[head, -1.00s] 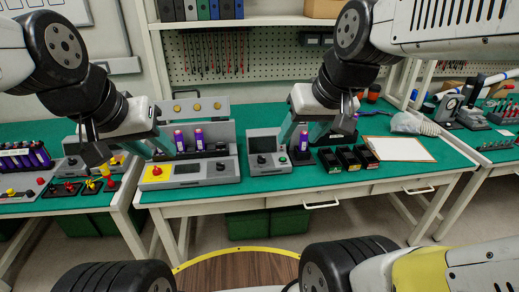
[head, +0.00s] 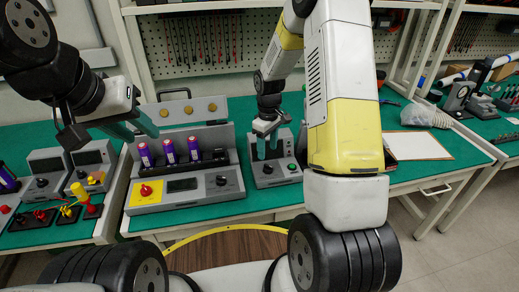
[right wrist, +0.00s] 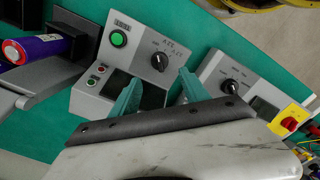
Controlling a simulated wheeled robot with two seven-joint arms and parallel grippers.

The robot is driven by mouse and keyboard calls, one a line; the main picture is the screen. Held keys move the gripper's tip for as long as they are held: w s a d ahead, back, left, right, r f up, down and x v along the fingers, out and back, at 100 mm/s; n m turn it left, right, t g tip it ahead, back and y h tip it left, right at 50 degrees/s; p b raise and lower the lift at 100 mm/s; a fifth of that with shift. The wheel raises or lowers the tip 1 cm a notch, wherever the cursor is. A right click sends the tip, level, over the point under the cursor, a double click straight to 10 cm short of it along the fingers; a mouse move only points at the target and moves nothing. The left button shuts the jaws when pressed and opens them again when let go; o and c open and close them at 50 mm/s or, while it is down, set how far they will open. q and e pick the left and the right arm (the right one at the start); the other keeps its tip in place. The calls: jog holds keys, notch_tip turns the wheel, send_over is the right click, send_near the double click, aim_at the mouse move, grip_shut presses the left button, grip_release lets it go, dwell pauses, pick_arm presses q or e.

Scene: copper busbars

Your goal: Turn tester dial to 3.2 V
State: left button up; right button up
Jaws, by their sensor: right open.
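The tester (head: 288,174) is a small grey box with a screen, a green button and a black dial. My right gripper (head: 267,148) is open over the tester. In the right wrist view, the right gripper's teal fingertips (right wrist: 160,88) are apart, with the dial just beyond the gap between them; I see no contact. My left gripper (head: 132,127) hangs left of the cell station, its fingers apart and empty.
The grey cell station (head: 215,192) with purple cells (head: 168,150) stands left of the tester. It also shows in the right wrist view (right wrist: 215,72). A purple cell in a black holder (right wrist: 72,40) is close beside the tester. A white sheet (head: 415,146) lies right.

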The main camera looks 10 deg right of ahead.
aim_at(267, 165)
notch_tip(267, 165, down, 8)
jog(key=shift+r, duration=0.2)
grip_shut()
dwell(0.4)
